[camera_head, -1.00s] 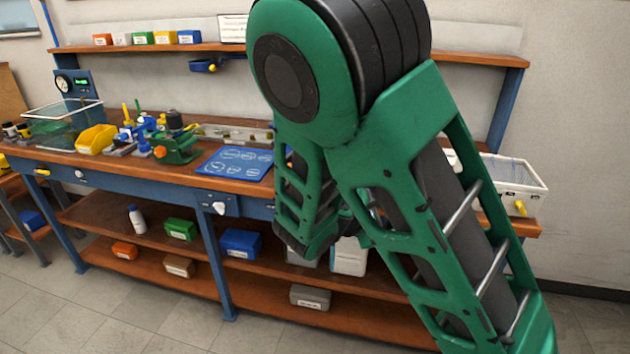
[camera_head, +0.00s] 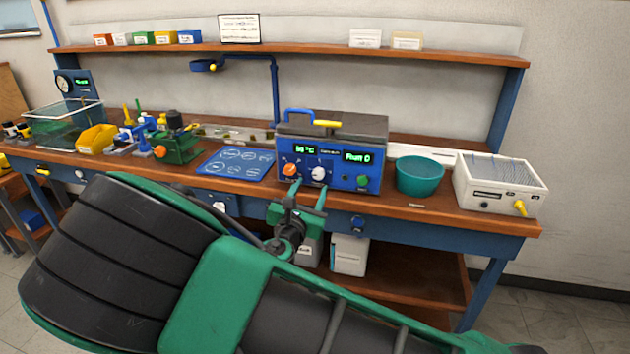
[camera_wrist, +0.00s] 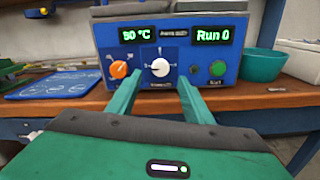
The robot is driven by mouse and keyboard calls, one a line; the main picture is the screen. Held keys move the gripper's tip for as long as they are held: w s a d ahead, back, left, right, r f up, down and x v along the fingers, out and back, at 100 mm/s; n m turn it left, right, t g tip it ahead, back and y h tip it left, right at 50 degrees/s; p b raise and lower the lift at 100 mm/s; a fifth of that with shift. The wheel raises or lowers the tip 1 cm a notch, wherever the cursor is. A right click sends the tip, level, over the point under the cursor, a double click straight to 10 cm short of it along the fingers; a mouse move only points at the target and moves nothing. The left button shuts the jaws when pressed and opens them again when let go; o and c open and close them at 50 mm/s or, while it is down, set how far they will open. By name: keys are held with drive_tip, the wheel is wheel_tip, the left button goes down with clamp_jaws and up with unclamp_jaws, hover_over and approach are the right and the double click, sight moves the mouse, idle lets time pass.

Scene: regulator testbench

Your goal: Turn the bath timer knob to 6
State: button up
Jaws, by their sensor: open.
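The blue bath unit (camera_head: 335,178) stands on the bench with a grey lid and blue and yellow handles on top. Its front carries an orange knob (camera_head: 289,170) at left and a white knob (camera_head: 319,174) in the middle, which also shows in the wrist view (camera_wrist: 160,68). The white knob has scale marks around it, too small to read. The displays read about "90 °C" and "Run 0". My gripper (camera_head: 307,192) is open and empty in front of the panel. In the wrist view its green fingers (camera_wrist: 160,92) point at the white knob, one on either side below it, apparently short of it.
A green button (camera_wrist: 217,69) is right of the white knob. A teal bowl (camera_head: 420,177) and a white basin (camera_head: 500,186) stand to the right. A blue mat (camera_head: 235,163) lies to the left. The bench edge runs below my gripper.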

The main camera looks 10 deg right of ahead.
sight(317, 176)
drive_tip(key=shift+x, duration=3.1)
drive_tip(key=c, duration=1.1)
